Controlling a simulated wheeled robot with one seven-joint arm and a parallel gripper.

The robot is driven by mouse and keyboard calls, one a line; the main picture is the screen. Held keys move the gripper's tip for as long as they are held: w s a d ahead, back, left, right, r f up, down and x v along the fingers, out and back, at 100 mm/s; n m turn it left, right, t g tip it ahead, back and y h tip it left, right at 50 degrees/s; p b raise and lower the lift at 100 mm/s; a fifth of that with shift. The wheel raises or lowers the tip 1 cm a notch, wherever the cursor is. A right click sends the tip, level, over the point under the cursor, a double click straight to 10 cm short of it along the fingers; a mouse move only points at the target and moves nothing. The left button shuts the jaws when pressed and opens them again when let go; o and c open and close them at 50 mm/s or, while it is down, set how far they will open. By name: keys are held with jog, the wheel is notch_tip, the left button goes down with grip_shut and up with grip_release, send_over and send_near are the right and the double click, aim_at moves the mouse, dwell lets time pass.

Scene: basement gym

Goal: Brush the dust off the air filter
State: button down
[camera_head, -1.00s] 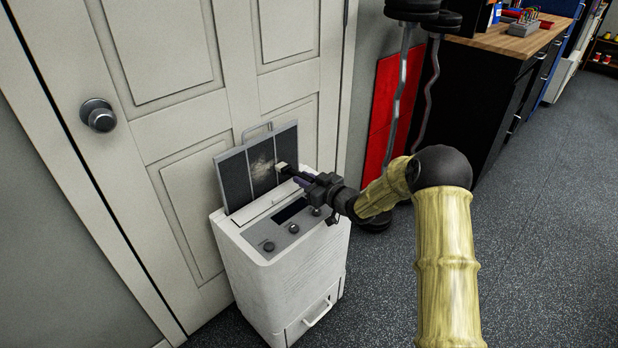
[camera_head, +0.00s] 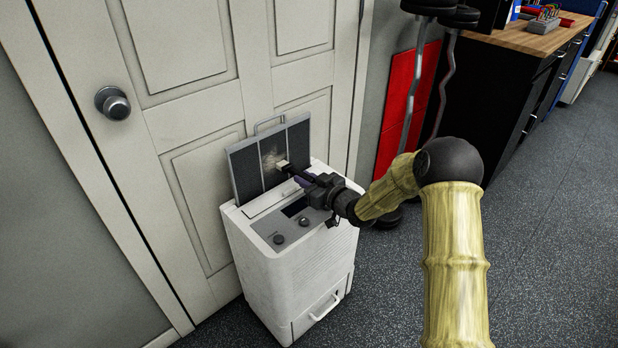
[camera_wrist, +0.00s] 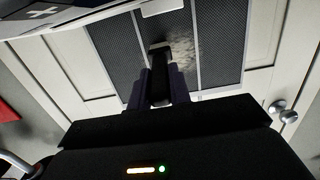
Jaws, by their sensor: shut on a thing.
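The air filter (camera_head: 247,174) is a dark mesh panel in a light frame with dividers, standing upright out of the top of a white dehumidifier-like unit (camera_head: 290,270). A pale dust patch (camera_head: 273,160) lies on its middle section; it also shows in the wrist view (camera_wrist: 180,52). My gripper (camera_head: 308,184) is shut on a brush (camera_head: 284,167) with a dark handle and pale bristles. The brush head is at the dust patch and seems to touch the mesh. In the wrist view the brush (camera_wrist: 160,75) points at the filter, between the fingers.
A white door (camera_head: 190,120) with a dark knob (camera_head: 112,103) is close behind the unit. A red panel (camera_head: 400,110) and curl bars (camera_head: 440,80) stand to the right, beside a black workbench (camera_head: 515,85). The floor at right is clear.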

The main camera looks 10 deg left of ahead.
jog(key=shift+s+a+b, duration=0.4)
jog(key=shift+s+a, duration=0.85)
jog(key=shift+s, duration=0.1)
jog(key=shift+s+a+b, duration=0.45)
jog(key=shift+s+a, duration=0.7)
jog(key=shift+s, duration=0.3)
jog(key=shift+s+a+b, duration=0.5)
jog(key=shift+s+a, duration=0.7)
jog(key=shift+s, duration=0.15)
jog(key=shift+s+a, duration=0.1)
jog(key=shift+s+a+b, duration=0.55)
jog(key=shift+s+a, duration=0.55)
jog(key=shift+s, duration=0.3)
